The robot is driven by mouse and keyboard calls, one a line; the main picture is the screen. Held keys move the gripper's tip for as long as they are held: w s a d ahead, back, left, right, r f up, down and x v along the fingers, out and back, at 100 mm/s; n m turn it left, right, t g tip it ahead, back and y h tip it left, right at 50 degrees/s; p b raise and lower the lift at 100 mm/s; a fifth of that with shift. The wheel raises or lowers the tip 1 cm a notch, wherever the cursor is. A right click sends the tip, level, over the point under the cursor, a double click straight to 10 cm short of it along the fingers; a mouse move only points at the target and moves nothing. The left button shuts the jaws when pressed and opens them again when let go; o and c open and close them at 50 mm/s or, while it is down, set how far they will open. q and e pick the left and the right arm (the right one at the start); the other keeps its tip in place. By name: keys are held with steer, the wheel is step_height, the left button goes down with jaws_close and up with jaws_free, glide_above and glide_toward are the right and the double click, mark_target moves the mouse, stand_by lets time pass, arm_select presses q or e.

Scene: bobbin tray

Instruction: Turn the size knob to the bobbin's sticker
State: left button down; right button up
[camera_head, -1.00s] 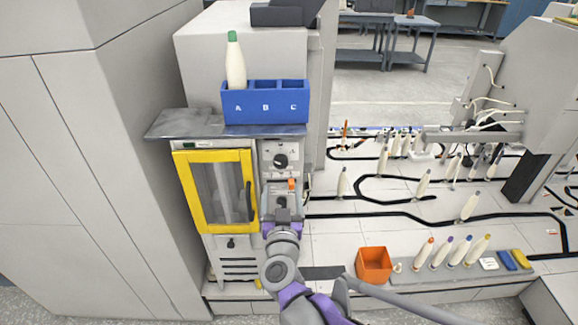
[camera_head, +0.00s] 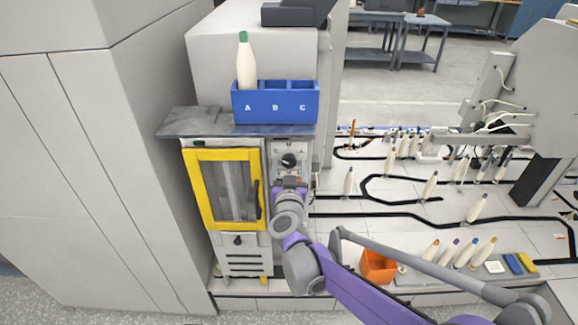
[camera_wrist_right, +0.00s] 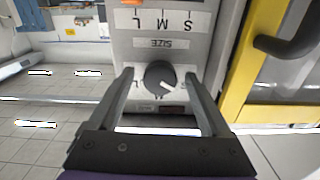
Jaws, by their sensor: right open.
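The black size knob (camera_head: 288,160) is on the grey panel right of the yellow-framed door. In the right wrist view the knob (camera_wrist_right: 158,76) has a white pointer towards the lower right; the SIZE label and an S, M, L row show upside down above it. My right gripper (camera_head: 289,180) is at the panel, just below the knob in the head view. In the wrist view its open fingers straddle the knob, with gaps on both sides. A white bobbin with a green top (camera_head: 246,62) stands in slot A of the blue rack (camera_head: 275,106). No sticker is readable. My left gripper is out of view.
The yellow door (camera_head: 224,189) with its dark handle is close beside the gripper. An orange bin (camera_head: 378,266) and several bobbins with coloured tops stand at the lower right. My right arm crosses in front of the bench.

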jaws_close()
steer(key=shift+m, duration=0.3)
steer(key=m+b, duration=0.1)
steer(key=m, duration=0.3)
steer(key=shift+m, duration=0.3)
steer(key=m, duration=1.2)
steer(key=shift+a+m, duration=0.1)
steer(key=shift+m, duration=0.3)
steer(key=m, duration=0.5)
steer(key=shift+m+p, duration=0.3)
